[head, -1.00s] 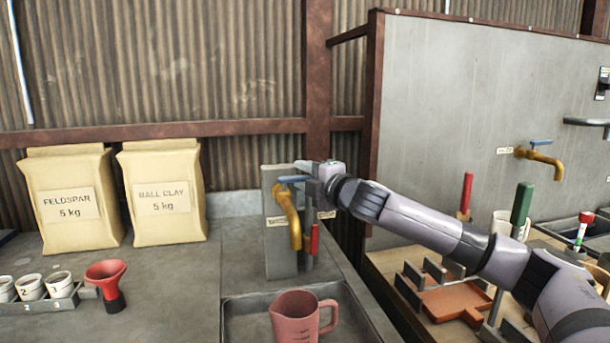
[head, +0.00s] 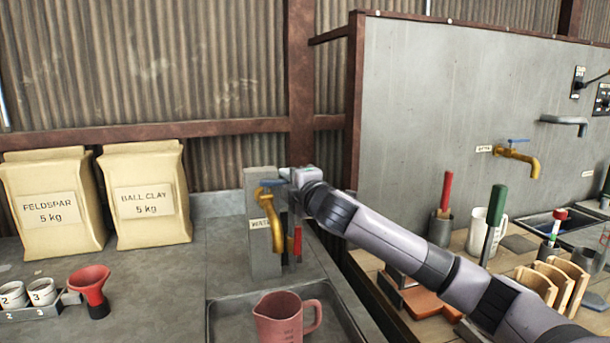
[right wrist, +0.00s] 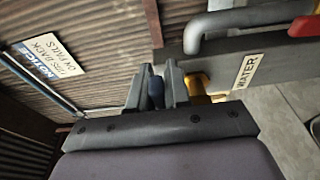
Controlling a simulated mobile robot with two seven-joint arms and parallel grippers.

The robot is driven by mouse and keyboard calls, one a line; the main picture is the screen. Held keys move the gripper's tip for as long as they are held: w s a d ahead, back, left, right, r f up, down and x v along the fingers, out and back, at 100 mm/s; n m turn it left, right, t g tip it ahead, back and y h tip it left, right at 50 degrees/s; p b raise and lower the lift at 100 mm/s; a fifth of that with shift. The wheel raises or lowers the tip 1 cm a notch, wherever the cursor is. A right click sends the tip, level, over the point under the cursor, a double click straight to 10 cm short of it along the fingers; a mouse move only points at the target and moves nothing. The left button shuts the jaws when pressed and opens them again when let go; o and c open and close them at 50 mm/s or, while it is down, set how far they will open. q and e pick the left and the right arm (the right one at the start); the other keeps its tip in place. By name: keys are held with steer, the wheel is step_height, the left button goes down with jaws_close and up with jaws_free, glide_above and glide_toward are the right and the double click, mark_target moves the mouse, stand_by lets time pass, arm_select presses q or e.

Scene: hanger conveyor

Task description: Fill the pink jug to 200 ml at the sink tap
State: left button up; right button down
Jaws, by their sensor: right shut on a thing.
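The pink jug (head: 280,318) stands upright in the sink basin (head: 345,318) at the bottom of the head view, its handle to the right. Its lower part is cut off, and I cannot tell a water level in it. The brass tap (head: 275,232) stands behind and above it on a grey post, with a WATER label (right wrist: 248,71). I see no clear water stream. My right gripper (head: 283,178) is at the top of the tap, shut on the blue tap handle (right wrist: 157,93), which lies between its fingers in the right wrist view (right wrist: 158,84). My left gripper is out of view.
Feldspar (head: 50,210) and ball clay (head: 146,200) bags stand at the back left. Numbered cups (head: 40,290) and a red funnel-shaped cup (head: 90,288) are at the left front. A wooden bench with tools and a second tap (head: 520,160) is at the right.

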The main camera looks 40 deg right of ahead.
steer(key=shift+s+a+m+h, duration=0.1)
steer(key=shift+s+m+h, duration=0.2)
steer(key=shift+m+h, duration=0.45)
steer(key=c, duration=1.2)
jaws_free()
steer(key=shift+o, duration=0.2)
steer(key=b+v, duration=0.1)
steer(key=v, duration=0.6)
steer(key=shift+a, duration=0.1)
